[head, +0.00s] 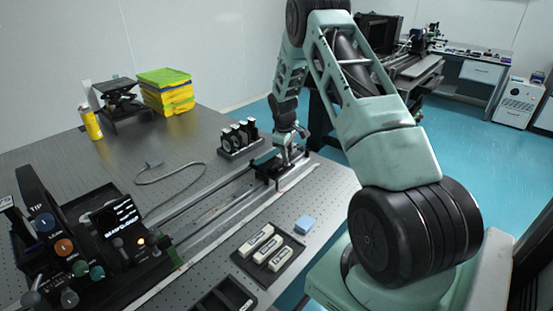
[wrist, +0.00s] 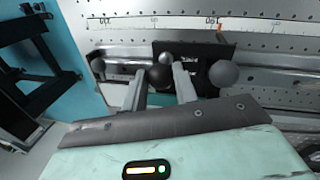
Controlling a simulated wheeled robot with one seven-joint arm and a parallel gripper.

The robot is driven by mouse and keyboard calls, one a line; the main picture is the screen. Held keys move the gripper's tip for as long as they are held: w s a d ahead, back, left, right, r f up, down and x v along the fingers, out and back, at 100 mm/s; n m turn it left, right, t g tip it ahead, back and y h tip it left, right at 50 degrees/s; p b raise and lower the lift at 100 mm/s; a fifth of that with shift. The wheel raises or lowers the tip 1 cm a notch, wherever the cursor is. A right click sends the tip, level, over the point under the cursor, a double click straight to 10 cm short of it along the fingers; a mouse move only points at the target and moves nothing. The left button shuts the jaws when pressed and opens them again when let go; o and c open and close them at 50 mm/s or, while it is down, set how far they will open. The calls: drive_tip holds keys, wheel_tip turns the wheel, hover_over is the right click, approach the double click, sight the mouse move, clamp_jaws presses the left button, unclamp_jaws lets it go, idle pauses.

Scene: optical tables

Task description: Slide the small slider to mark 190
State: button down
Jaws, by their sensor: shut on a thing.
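The small slider (head: 268,167) is a dark carriage on the twin rails, near their far end in the head view. My gripper (head: 292,152) is down at it, partly hidden by the arm. In the wrist view the slider's dark plate (wrist: 200,52) lies under the fingers. My gripper (wrist: 158,82) is shut on a dark round knob (wrist: 159,77) between its two fingers. A pale scale (wrist: 140,22) runs along the rail with upside-down numbers. An orange pointer (wrist: 219,26) stands by a label that seems to read 150; another, perhaps 170, is farther left.
A control console (head: 95,240) with coloured knobs stands at the near left end of the rails (head: 210,205). A rack (head: 238,138) stands behind the slider. More ball knobs (wrist: 223,73) flank the fingers.

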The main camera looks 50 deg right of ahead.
drive_tip(key=shift+d, duration=0.65)
drive_tip(key=c, duration=1.1)
unclamp_jaws()
drive_tip(key=a+r+b, duration=0.3)
drive_tip(key=r, duration=1.4)
drive_tip(key=shift+s+a, duration=0.15)
drive_tip(key=shift+s, duration=0.2)
